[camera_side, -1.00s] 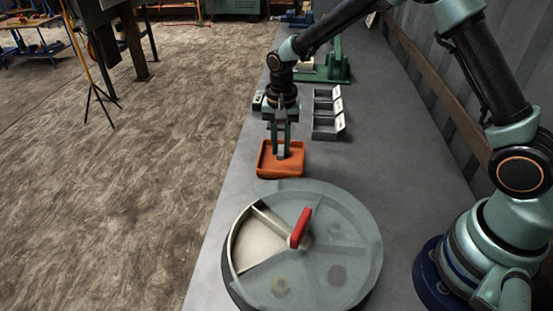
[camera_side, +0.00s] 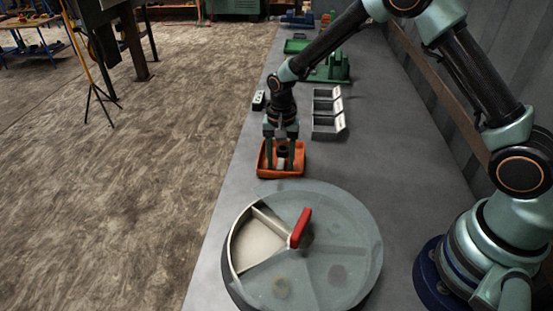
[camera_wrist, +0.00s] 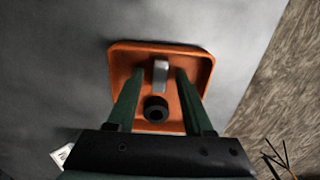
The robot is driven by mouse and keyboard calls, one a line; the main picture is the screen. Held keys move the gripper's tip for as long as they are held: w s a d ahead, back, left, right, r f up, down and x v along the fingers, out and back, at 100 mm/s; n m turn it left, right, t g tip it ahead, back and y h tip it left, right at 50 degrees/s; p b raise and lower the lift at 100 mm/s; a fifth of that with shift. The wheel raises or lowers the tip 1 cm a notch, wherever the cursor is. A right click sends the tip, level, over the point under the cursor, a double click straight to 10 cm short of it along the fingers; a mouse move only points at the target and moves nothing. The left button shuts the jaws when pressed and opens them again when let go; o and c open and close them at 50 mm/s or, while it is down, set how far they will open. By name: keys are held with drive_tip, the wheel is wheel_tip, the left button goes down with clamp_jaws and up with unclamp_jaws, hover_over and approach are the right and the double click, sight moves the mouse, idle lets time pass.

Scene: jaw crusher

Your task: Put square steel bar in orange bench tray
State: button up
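The orange bench tray (camera_side: 264,172) sits on the grey bench, and it also shows in the wrist view (camera_wrist: 197,62). My gripper (camera_side: 281,168) reaches down into it. In the wrist view my gripper (camera_wrist: 159,72) is open, one green finger on each side of the steel bar (camera_wrist: 161,72), with gaps between. The bar is a short pale grey piece inside the tray; it shows small and pale between the fingers in the side view (camera_side: 281,164). A dark round piece with a hole (camera_wrist: 155,108) shows nearer the gripper's palm; I cannot tell whether it rests in the tray.
A round divided container (camera_side: 262,245) with a clear lid and red handle (camera_side: 300,228) stands in front of the tray. Grey open bins (camera_side: 325,130) are behind on the right, with a green device (camera_side: 330,70) farther back. Bench to the tray's right is clear.

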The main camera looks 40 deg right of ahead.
sight(281, 163)
drive_tip(key=s+d+r+n+t, duration=0.1)
drive_tip(key=s+d+r+n, duration=0.15)
drive_tip(key=r, duration=0.85)
drive_tip(key=s+d+r+n+t, duration=0.1)
drive_tip(key=s+r, duration=0.3)
drive_tip(key=r, duration=0.7)
drive_tip(key=s+d+r+n+t, duration=0.1)
drive_tip(key=s+n, duration=0.1)
drive_tip(key=s, duration=0.3)
drive_tip(key=s+d+r+n+t, duration=0.1)
drive_tip(key=s+n+t, duration=0.1)
drive_tip(key=s, duration=0.4)
drive_tip(key=shift+d+n+t, duration=0.3)
drive_tip(key=shift+d+n, duration=0.05)
drive_tip(key=shift+n, duration=0.4)
drive_tip(key=shift+r, duration=0.1)
